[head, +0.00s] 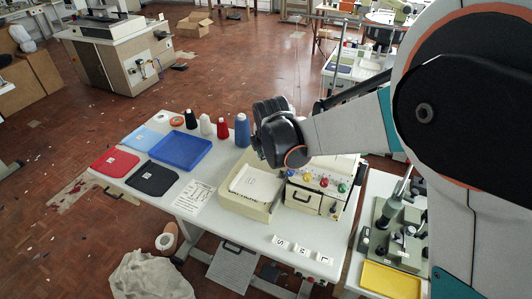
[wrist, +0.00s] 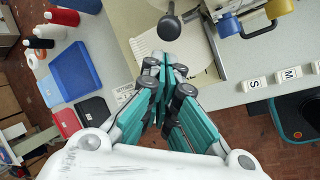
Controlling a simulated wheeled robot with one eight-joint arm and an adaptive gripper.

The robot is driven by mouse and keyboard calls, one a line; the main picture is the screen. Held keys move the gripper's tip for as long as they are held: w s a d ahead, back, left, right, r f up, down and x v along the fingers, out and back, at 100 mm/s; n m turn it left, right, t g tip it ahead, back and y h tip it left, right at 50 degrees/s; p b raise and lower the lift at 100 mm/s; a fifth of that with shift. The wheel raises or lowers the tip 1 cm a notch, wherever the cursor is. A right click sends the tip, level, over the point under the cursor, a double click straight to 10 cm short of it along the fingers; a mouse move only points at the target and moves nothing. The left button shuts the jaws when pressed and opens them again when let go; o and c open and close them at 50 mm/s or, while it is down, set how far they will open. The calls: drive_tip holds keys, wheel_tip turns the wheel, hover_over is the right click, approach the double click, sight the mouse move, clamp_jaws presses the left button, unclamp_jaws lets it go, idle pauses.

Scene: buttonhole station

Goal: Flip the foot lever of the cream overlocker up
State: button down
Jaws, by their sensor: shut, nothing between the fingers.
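The cream overlocker (head: 301,197) stands on the white table, with coloured dials on its front; my arm covers its upper part in the head view. In the wrist view a dark round knob (wrist: 169,28) on a short grey arm juts out from the machine's cream body; it looks like the foot lever. The lever cannot be made out in the head view. My gripper (wrist: 166,60) is shut and empty, its fingertips just below the knob in the picture. Whether they touch it, I cannot tell. In the head view my wrist hides the fingers.
On the white table (head: 270,245) are a blue tray (head: 182,151), a red pad (head: 115,163), a black pad (head: 151,179), thread cones (head: 242,131), a printed sheet (head: 194,197) and lettered tiles (head: 301,249). A green-grey machine (head: 401,225) and yellow tray (head: 390,281) stand at right.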

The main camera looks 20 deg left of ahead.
drive_tip(key=a+v, duration=0.2)
drive_tip(key=v, duration=0.7)
drive_tip(key=shift+s+a+p, duration=0.3)
drive_tip(key=shift+s+a, duration=0.05)
drive_tip(key=shift+s, duration=0.1)
drive_tip(key=shift+r, duration=0.15)
